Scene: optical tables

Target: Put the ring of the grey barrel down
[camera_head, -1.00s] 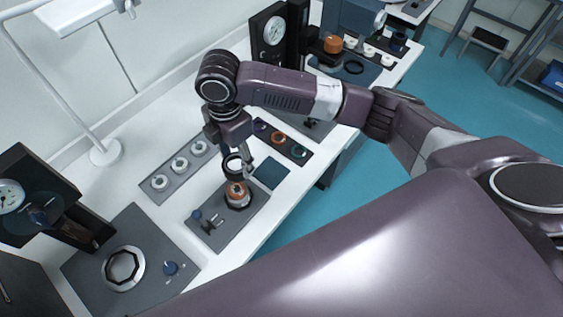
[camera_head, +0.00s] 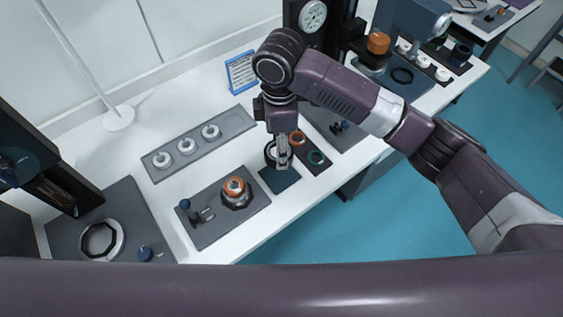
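My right gripper (camera_head: 283,165) points down above the dark teal mat (camera_head: 284,182). It appears shut on a dark ring (camera_head: 269,154), which hangs tilted at its fingertips; I cannot tell whether the ring touches the mat. The barrel (camera_head: 236,198) stands to the left on a grey plate (camera_head: 215,233), dark and grey with an orange ring-shaped top. My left gripper is not in view.
A dark strip with an orange ring (camera_head: 298,138) and a green ring (camera_head: 316,158) lies right behind the mat. A grey tray (camera_head: 228,127) with several white knobs lies at left. A blue-edged sign (camera_head: 241,72) stands behind. White table shows around the mat's front.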

